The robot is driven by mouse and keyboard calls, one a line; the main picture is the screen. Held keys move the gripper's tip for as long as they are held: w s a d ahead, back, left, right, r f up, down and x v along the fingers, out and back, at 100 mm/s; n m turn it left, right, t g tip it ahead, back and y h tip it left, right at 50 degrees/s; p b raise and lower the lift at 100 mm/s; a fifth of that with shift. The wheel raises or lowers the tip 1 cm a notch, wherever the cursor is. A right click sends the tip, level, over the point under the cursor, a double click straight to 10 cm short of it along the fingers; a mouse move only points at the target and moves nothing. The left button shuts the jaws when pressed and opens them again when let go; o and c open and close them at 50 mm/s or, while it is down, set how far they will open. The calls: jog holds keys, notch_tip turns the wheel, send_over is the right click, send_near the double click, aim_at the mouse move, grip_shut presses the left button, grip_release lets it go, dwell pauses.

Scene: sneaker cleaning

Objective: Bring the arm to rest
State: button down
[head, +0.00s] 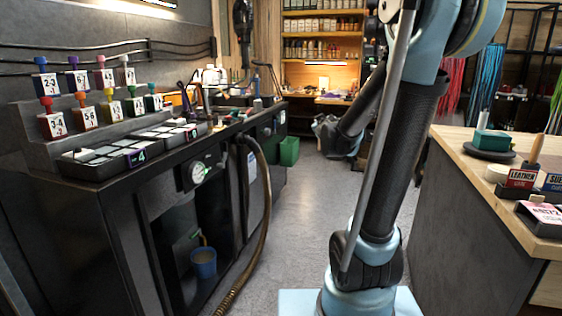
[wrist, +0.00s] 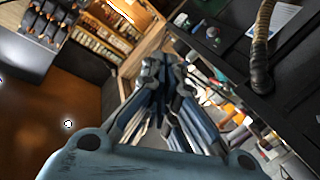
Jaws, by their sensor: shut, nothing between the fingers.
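My arm (head: 400,150) rises from its light blue base in the middle right of the head view and leaves the frame at the top. A dark link of it slants down and away behind the upright link. In the wrist view my gripper (wrist: 163,68) reaches up from the light blue palm. Its two dark jointed fingers come close together at the tips, with nothing held between them. The fingers touch nothing that I can make out. The scene in the wrist view is strongly tilted.
A dark workbench (head: 95,205) with bottles and trays runs along the left. A wooden-topped counter (head: 465,155) with small boxes stands at the right. A green bin (head: 289,151) stands by the bench's far end. The grey floor (head: 290,230) between is clear. A hose (head: 262,215) hangs from the bench.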

jog(key=s+d+f+m+g+h, duration=0.1)
jog(key=s+d+f+m+g, duration=0.15)
jog(key=s+f, duration=0.5)
jog(key=s+d+f+m+g, duration=0.15)
jog(key=s+f+g, duration=0.25)
jog(key=s, duration=0.7)
jog(key=s+d+f+m+g+h, duration=0.1)
jog(key=s+d+f+g, duration=0.1)
jog(key=s+f+g, duration=0.5)
jog(key=s+a+f+y, duration=0.1)
jog(key=s+f, duration=0.1)
jog(key=s, duration=0.5)
jog(key=s+a+f+y, duration=0.1)
jog(key=s+a+f, duration=0.1)
jog(key=s, duration=0.5)
jog(key=shift+s+f+g, duration=0.2)
jog(key=shift+s+g, duration=0.15)
jog(key=shift+s, duration=0.05)
jog(key=shift+a, duration=0.1)
jog(key=shift+w+f, duration=0.2)
jog(key=shift+w, duration=0.3)
jog(key=shift+s, duration=0.15)
